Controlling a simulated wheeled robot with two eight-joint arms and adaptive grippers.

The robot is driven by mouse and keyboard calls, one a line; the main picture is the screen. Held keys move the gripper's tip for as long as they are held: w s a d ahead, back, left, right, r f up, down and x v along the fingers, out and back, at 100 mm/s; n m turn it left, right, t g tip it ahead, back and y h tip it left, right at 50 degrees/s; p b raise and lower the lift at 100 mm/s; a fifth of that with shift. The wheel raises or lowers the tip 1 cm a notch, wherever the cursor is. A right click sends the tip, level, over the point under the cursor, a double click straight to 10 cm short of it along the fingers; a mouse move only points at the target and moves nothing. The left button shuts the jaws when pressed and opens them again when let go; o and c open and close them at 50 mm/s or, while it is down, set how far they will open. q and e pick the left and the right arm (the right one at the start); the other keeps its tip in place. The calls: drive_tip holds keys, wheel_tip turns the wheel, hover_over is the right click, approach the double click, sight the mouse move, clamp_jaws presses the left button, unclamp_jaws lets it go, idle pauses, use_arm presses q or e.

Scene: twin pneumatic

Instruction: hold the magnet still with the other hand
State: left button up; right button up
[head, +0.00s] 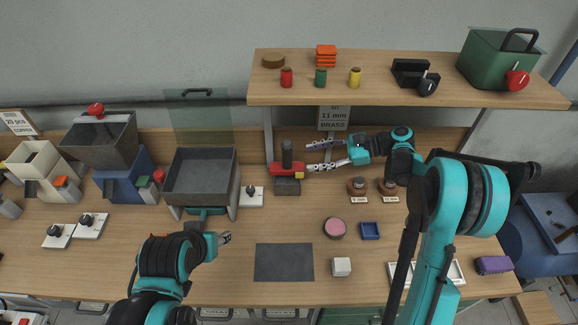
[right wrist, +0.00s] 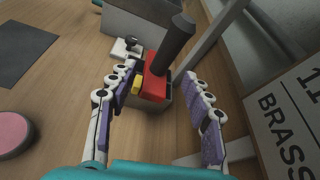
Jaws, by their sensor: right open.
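A red block with a yellow end and an upright black handle (head: 287,169) sits on a grey block (head: 287,186) below the shelf; it looks like the magnet, though I cannot be sure. In the right wrist view the red block (right wrist: 155,82) lies ahead, between the lines of the two fingers. My right gripper (head: 310,157) is open and empty, just right of the red block, its fingers pointing left at it. Its fingers also show in the right wrist view (right wrist: 160,85). My left gripper (head: 225,238) is low, beneath the grey bin; its jaw opening is too small to read.
A grey open bin (head: 202,202) stands left of the red block, with a small knob unit (head: 252,195) between. The shelf (head: 400,95) overhangs behind. A brass sign (head: 333,118) hangs near my right gripper. A pink disc (head: 335,228), blue tray (head: 370,231) and white cube (head: 341,266) lie in front.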

sight(292, 166)
drive_tip(key=f+y, duration=0.1)
drive_tip(key=w+d+f+m, duration=0.1)
drive_tip(key=f, duration=0.1)
drive_tip(key=d+f+g+y, duration=0.1)
drive_tip(key=shift+w+d+f+m+y, duration=0.15)
drive_tip(key=shift+w+d+m+y, duration=0.1)
drive_tip(key=shift+w+m+y, duration=0.05)
drive_tip(key=shift+a, duration=0.55)
drive_tip(key=a, duration=0.4)
drive_tip(key=a+f, duration=0.1)
drive_tip(key=a, duration=0.2)
drive_tip(key=shift+s+b, duration=0.15)
drive_tip(key=shift+b, duration=0.15)
use_arm(q)
drive_tip(key=shift+s+f, duration=0.15)
drive_tip(key=shift+f, duration=0.4)
use_arm(e)
drive_tip(key=shift+a+f, duration=0.1)
drive_tip(key=shift+a, duration=0.75)
drive_tip(key=shift+c, duration=1.4)
use_arm(q)
clamp_jaws()
use_arm(e)
drive_tip(key=shift+a, duration=0.1)
